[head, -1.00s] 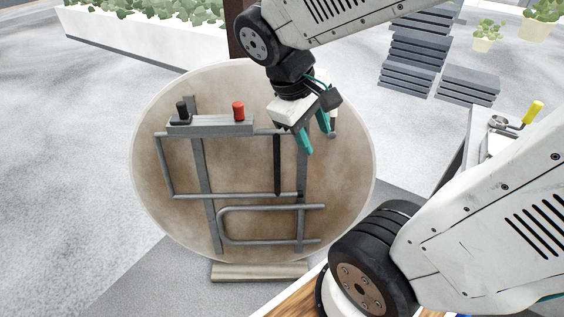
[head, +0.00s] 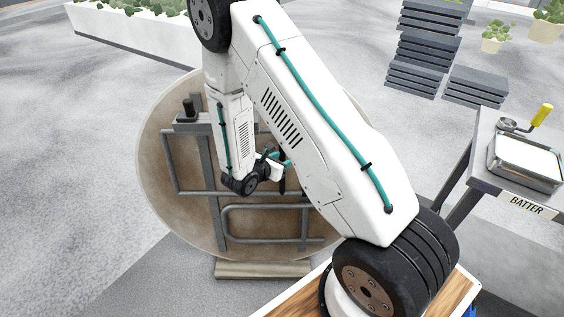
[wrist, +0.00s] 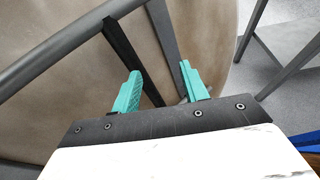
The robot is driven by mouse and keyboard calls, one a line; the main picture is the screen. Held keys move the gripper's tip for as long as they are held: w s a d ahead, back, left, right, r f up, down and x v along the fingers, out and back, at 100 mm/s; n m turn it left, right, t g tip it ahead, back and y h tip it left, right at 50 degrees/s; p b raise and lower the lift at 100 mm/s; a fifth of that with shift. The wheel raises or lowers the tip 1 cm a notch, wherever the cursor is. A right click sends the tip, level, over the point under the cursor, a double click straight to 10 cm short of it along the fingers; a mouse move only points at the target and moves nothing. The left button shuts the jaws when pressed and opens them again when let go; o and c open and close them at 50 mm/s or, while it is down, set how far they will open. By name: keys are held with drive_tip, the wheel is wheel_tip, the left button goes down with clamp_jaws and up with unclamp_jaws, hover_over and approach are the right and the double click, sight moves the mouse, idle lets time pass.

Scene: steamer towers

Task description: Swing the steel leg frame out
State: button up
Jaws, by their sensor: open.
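The steel leg frame (head: 172,165) lies folded against the underside of a round tan tabletop (head: 150,180) that stands on edge. Its grey tubes and flat bars show in the head view; my arm covers its middle and upper right. In the wrist view a grey tube (wrist: 60,60) crosses the upper left, and a black bar (wrist: 122,48) runs down from it. My gripper (wrist: 158,88) is open, with teal fingers close to the tabletop. In the head view my gripper (head: 287,163) is partly hidden.
A black knob (head: 189,110) stands on the bracket at the frame's top left. The tabletop rests by a wooden base (head: 262,270). A steel table with a batter tray (head: 525,160) stands at right. Grey slab stacks (head: 425,50) and a planter (head: 130,30) are behind.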

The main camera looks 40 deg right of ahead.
drive_tip(key=w+d+f+n, duration=0.1)
drive_tip(key=w+f, duration=0.1)
drive_tip(key=w+d+f+n+t, duration=0.1)
drive_tip(key=w+d+f, duration=0.1)
drive_tip(key=f, duration=0.1)
drive_tip(key=w+d+f+n+t+y, duration=0.1)
drive_tip(key=f, duration=0.2)
drive_tip(key=shift+w+d, duration=0.25)
drive_tip(key=shift+w, duration=0.15)
clamp_jaws()
drive_tip(key=shift+s+r, duration=0.1)
